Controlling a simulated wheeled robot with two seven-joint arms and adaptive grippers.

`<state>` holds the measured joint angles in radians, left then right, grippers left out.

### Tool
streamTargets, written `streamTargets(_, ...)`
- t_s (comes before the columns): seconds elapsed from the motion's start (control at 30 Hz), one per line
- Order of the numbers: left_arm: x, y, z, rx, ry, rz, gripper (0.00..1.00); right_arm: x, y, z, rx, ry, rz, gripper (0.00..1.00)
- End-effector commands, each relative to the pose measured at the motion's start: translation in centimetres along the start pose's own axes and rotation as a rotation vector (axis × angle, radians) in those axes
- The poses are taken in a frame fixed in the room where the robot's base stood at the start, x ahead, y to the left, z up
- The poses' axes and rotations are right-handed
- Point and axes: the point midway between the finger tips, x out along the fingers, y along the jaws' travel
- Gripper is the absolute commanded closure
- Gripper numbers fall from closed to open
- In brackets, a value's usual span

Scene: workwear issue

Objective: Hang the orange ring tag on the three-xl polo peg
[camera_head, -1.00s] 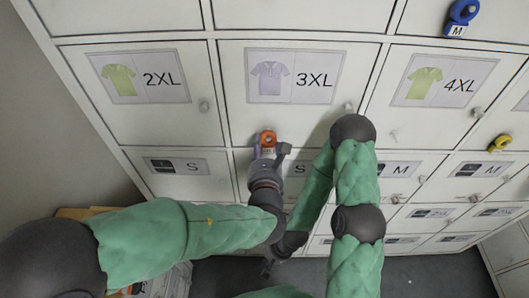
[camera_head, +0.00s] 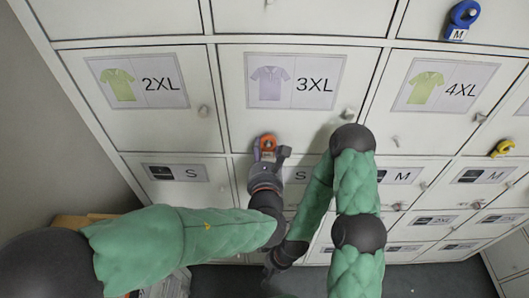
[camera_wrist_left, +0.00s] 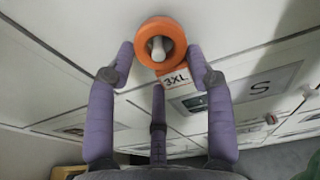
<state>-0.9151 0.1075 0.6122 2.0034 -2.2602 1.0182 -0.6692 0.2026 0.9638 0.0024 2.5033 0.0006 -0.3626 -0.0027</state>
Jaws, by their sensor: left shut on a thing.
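The orange ring tag (camera_head: 268,142) is at the lower left of the 3XL polo door (camera_head: 297,120). In the left wrist view the orange ring (camera_wrist_left: 147,27) has a white label reading 3XL below it. My left gripper (camera_head: 268,160) is shut on the tag, its purple fingers either side of the label in the wrist view. A pale peg (camera_wrist_left: 158,48) shows inside the ring's hole; how far it passes through I cannot tell. In the head view that peg is hidden. My right gripper (camera_head: 272,272) is low in the head view, dark and partly hidden by the arms.
A blue tag (camera_head: 463,14) hangs at the top right and a yellow tag (camera_head: 502,148) at the right. A bare peg (camera_head: 396,141) is on the 4XL door. The 3XL door's knob (camera_head: 347,114) is just above my right arm's joint. Smaller doors lie below.

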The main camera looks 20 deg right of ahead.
Motion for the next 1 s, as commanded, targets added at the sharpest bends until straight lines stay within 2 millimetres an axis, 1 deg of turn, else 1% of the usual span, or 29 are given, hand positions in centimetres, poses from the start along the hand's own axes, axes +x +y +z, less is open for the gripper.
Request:
streamTargets(0.03, 0.0, 0.0, 0.0, 0.0, 0.0, 0.0, 0.44, 0.0, 0.0, 0.0, 0.0, 0.0, 0.0, 1.0)
streamTargets(0.07, 0.0, 0.0, 0.0, 0.0, 0.0, 0.0, 0.36, 0.0, 0.0, 0.0, 0.0, 0.0, 0.0, 1.0)
streamTargets(0.1, 0.0, 0.0, 0.0, 0.0, 0.0, 0.0, 0.25, 0.0, 0.0, 0.0, 0.0, 0.0, 0.0, 1.0)
streamTargets(0.13, 0.0, 0.0, 0.0, 0.0, 0.0, 0.0, 0.2, 0.0, 0.0, 0.0, 0.0, 0.0, 0.0, 1.0)
streamTargets(0.43, 0.0, 0.0, 0.0, 0.0, 0.0, 0.0, 0.2, 0.0, 0.0, 0.0, 0.0, 0.0, 0.0, 1.0)
streamTargets(0.57, -0.5, -0.1, 0.0, 0.0, 0.0, -0.001, 0.2, 0.0, 0.0, 0.0, 0.0, 0.0, 0.0, 1.0)
streamTargets(0.67, -1.6, -0.1, 0.1, -0.001, -0.001, -0.002, 0.2, 0.0, 0.0, 0.0, 0.0, 0.0, 0.0, 1.0)
streamTargets(0.73, -2.8, -0.1, 0.1, -0.001, -0.001, -0.004, 0.2, 0.0, 0.0, 0.0, 0.0, 0.0, 0.0, 1.0)
streamTargets(1.0, -8.3, -0.1, 0.1, 0.0, -0.003, -0.004, 0.2, 0.0, 0.0, 0.0, 0.0, 0.0, 0.0, 1.0)
